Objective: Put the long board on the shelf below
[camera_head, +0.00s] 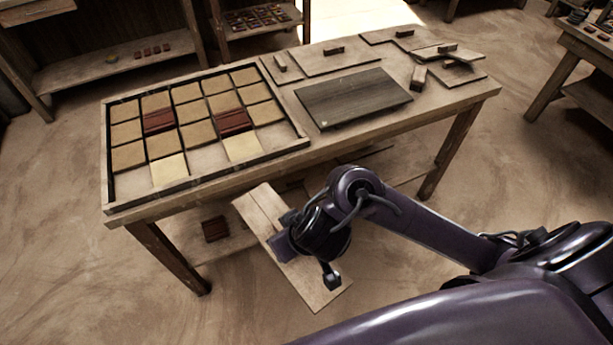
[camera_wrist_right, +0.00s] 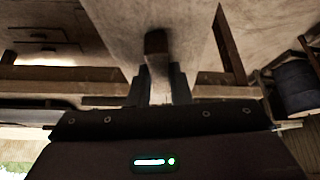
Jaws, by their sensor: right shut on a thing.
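The long board (camera_head: 314,282) is a pale wooden plank, held slanted in front of the table, its far end near the underside of the table's front edge. I cannot tell whether that end touches the lower shelf (camera_head: 190,247). My right gripper (camera_head: 285,228) is shut on the board's handle block. In the right wrist view, the two fingers (camera_wrist_right: 160,88) close around the dark block (camera_wrist_right: 156,42), and the board (camera_wrist_right: 185,18) stretches away beyond it. My arm hides part of the board in the head view. My left gripper is not in view.
The table (camera_head: 172,208) carries a framed grid of tan, yellow and dark red tiles, a dark slab (camera_head: 353,97) and several thin boards with handles. Table legs (camera_head: 170,257) stand at the sides.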

